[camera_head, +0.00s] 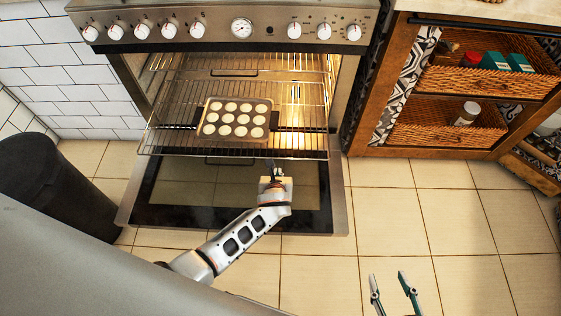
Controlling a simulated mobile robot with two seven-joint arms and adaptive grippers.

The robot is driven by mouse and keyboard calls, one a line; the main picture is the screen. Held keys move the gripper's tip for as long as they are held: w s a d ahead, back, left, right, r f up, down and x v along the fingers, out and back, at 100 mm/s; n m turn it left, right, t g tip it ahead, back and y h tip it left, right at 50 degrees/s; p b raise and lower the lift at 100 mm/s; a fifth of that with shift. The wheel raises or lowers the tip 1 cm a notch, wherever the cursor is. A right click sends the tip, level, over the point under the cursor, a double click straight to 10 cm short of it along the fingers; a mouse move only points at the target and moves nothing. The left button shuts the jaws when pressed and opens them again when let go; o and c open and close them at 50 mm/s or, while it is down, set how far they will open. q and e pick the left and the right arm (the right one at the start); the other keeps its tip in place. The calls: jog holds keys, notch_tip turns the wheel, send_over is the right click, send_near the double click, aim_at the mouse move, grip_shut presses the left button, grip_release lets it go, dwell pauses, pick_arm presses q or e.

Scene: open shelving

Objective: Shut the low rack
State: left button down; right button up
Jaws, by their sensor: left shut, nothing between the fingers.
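The low rack (300,142) is a wire rack drawn out of the lit oven over the open oven door (225,217). A tray with rows of pale round pieces (236,119) sits on it. My left gripper (271,165) is shut and empty at the rack's front edge, right of the middle. I cannot tell whether its fingertips touch the rack.
Another wire rack (200,70) is higher inside the oven. A dark bin (50,185) stands to the left. Open shelving with wicker baskets (440,125) stands to the right, with a drawer or door (535,165) jutting out. The tiled floor (460,210) right of the oven is clear.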

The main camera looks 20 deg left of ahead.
pick_arm(q)
jog(key=shift+w+a+b, duration=0.15)
jog(key=shift+w+a, duration=0.1)
jog(key=shift+w, duration=0.75)
jog(key=shift+w+a+b, duration=0.15)
jog(key=shift+w+a, duration=0.1)
jog(key=shift+w, duration=0.75)
pick_arm(e)
jog(key=shift+w+a+r+y, duration=0.3)
jog(key=shift+w+a+r, duration=0.25)
jog(key=shift+a+r, duration=0.25)
jog(key=shift+s+d+f, duration=0.1)
jog(key=shift+d, duration=0.05)
